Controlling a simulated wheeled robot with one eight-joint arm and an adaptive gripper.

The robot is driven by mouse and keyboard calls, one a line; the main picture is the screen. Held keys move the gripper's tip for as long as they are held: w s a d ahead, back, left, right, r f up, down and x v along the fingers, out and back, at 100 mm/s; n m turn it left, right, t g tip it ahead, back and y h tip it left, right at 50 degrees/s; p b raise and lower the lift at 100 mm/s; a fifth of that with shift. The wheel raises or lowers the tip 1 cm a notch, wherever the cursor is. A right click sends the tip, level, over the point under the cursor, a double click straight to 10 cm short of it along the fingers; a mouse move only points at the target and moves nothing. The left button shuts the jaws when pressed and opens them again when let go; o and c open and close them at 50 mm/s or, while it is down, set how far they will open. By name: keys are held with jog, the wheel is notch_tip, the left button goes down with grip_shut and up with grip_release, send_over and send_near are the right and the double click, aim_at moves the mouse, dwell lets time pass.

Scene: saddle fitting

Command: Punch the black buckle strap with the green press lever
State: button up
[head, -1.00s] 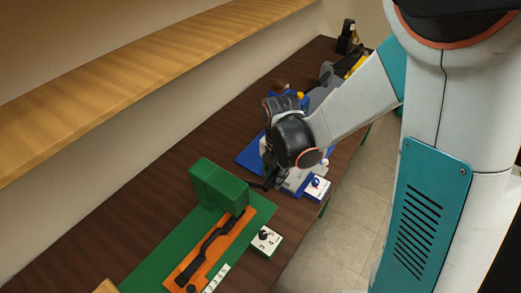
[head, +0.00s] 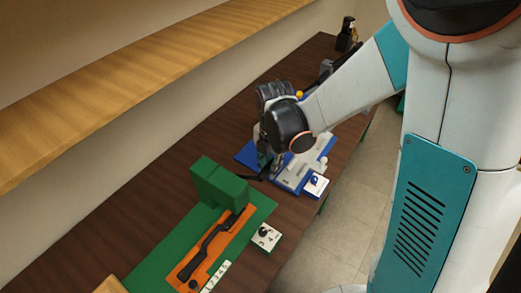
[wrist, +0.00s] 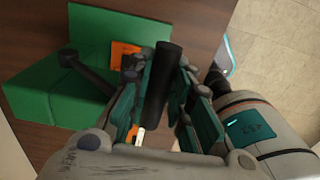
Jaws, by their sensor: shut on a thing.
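The green press (head: 218,184) stands on a green base plate (head: 152,268). The black buckle strap (head: 212,240) lies on an orange carrier (head: 224,243), its far end close to the press. The press's dark lever (head: 256,176) reaches out from the block to my gripper (head: 264,162). In the wrist view the lever's black handle (wrist: 166,70) stands between the fingers of my gripper (wrist: 164,98), which is shut on it. The lever arm (wrist: 88,74) runs from the green block toward the handle. The strap is not clear in the wrist view.
A blue station (head: 246,154) with a grey-white block (head: 298,172) stands just beyond my gripper. A small white panel with a black knob (head: 266,237) lies right of the press. A wooden shelf (head: 130,85) runs along the wall. Bare brown table (head: 85,245) lies left.

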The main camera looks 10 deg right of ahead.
jog(key=shift+w+a+r+p, duration=0.35)
jog(key=shift+w+a+r, duration=0.25)
jog(key=shift+r, duration=0.2)
jog(key=shift+w+a+r+p, duration=0.3)
jog(key=shift+w+a+r, duration=0.3)
jog(key=shift+r, duration=0.15)
jog(key=o, duration=0.3)
jog(key=shift+w+a+r, duration=0.15)
jog(key=shift+w+a, duration=0.15)
jog(key=shift+w, duration=0.05)
jog(key=shift+o, duration=0.2)
jog(key=o, duration=0.5)
jog(key=shift+a, duration=0.1)
